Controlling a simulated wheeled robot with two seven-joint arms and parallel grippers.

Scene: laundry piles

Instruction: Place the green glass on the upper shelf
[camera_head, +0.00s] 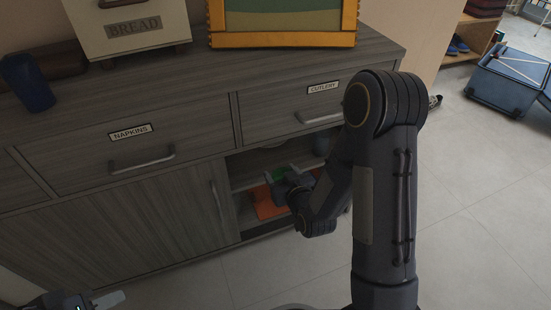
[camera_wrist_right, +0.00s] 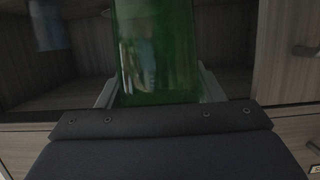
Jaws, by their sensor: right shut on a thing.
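The green glass (camera_head: 281,174) is at the opening of the cabinet's open compartment, partly hidden by my right gripper (camera_head: 283,183). In the right wrist view the green glass (camera_wrist_right: 157,50) stands between the two fingers of my right gripper (camera_wrist_right: 160,90), which is shut on it. The upper shelf (camera_head: 246,178) shows inside the compartment, partly covered by my arm. I cannot tell whether the glass touches it. My left gripper (camera_head: 106,299) is at the bottom left edge, away from the cabinet; its jaws are unclear.
A bluish cup (camera_head: 320,146) stands inside the compartment at the right. An orange thing (camera_head: 264,204) lies lower down. Drawers labelled napkins (camera_head: 130,132) and cutlery (camera_head: 322,88) are above. A dark blue cup (camera_head: 28,82) and a bread box (camera_head: 130,28) stand on top.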

